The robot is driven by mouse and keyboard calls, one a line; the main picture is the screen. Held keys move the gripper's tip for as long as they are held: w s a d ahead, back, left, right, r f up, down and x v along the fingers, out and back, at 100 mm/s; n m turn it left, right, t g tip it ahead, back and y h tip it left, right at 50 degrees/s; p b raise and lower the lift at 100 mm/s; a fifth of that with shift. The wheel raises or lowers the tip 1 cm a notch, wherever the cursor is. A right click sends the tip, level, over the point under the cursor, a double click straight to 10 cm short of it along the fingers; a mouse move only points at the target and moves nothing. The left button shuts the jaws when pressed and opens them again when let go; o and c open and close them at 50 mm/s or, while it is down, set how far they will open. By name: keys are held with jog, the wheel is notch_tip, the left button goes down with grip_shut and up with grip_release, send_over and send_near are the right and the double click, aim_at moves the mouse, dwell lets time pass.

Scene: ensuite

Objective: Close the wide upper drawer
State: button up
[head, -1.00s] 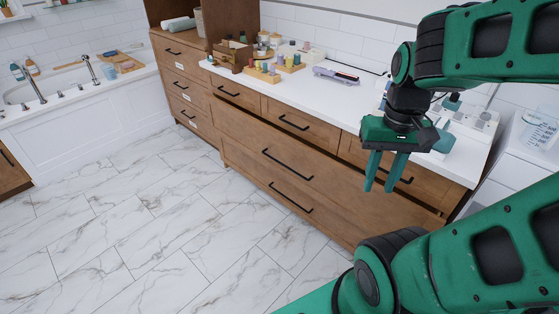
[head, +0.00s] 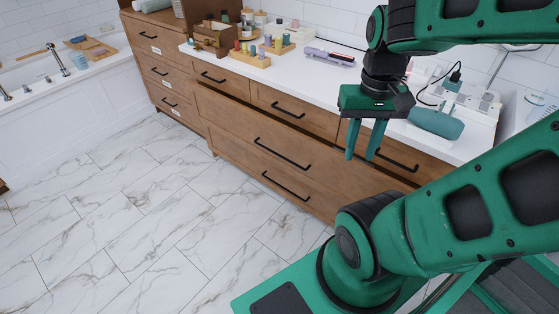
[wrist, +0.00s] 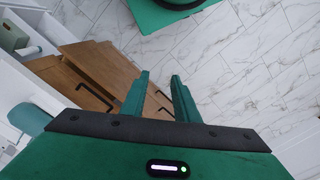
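The wide upper drawer (head: 240,125) of the wooden vanity stands pulled out a little, with a dark gap along its top edge. Its long black handle (head: 281,154) is on the front. My gripper (head: 362,157) hangs with its two green fingers pointing down, in front of the right part of the vanity in the head view. The fingers are apart with nothing between them. In the wrist view the gripper (wrist: 160,90) shows open, with wooden drawer fronts (wrist: 95,70) to its left and floor beyond. I see no contact with the drawer.
A wide lower drawer (head: 286,187) and small top drawers (head: 288,109) look shut. The white counter (head: 300,68) bears bottles, a wooden block set (head: 262,50) and a teal bottle-like object (head: 436,123). The marble floor (head: 130,220) in front is clear.

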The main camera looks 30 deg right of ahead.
jog(key=w+d+f+n+g+h, duration=0.1)
jog(key=w+d+f+h, duration=0.4)
jog(key=w+f, duration=0.55)
jog(key=w+d+f+n+h, duration=0.1)
jog(key=w+d+f+h, duration=0.3)
jog(key=w+f, duration=0.7)
jog(key=w+a+f+n+t+h, duration=0.1)
jog(key=w+a+f+n+t, duration=0.3)
jog(key=f, duration=0.3)
jog(key=w+a+f+n+t+h, duration=0.1)
jog(key=w+a+f+n+t, duration=0.1)
jog(key=w+f+n+t, duration=0.35)
jog(key=w+a+f+n+t+h, duration=0.1)
jog(key=w+a+f+n+t, duration=0.3)
jog(key=f, duration=0.5)
jog(key=w+d+f+m+g, duration=0.1)
jog(key=w+d+f, duration=0.1)
jog(key=w+d, duration=0.6)
jog(key=shift+w, duration=0.25)
jog(key=shift+g, duration=0.25)
grip_shut()
